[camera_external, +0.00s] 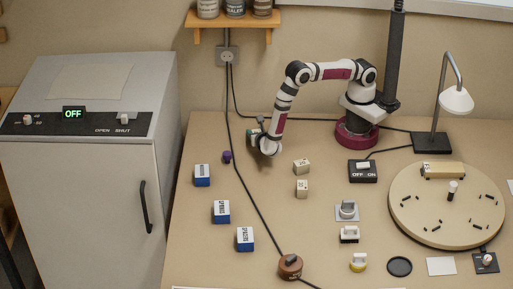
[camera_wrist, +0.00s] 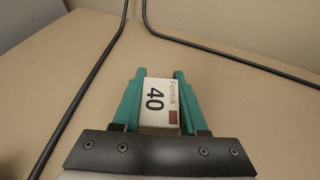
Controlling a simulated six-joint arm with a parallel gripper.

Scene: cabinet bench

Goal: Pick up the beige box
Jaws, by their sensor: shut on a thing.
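My gripper (camera_wrist: 160,75) has teal fingers and is shut on a small beige box (camera_wrist: 158,105). The box's top label is white, with "Femlok", a black "40" and a dark red square, and it sits between both fingers. In the external view my gripper (camera_external: 254,130) is at the back left of the bench, near the wall. The held box is mostly hidden there behind the wrist, and I cannot tell its height above the bench. Two other beige boxes stand on the bench, one farther back (camera_external: 302,166) and one nearer (camera_external: 302,189).
A black cable (camera_external: 245,185) runs along the bench near my gripper; cables also flank it in the wrist view (camera_wrist: 95,75). A round turntable (camera_external: 410,215) and lamp (camera_external: 456,100) stand right. A cabinet (camera_external: 80,200) stands far left.

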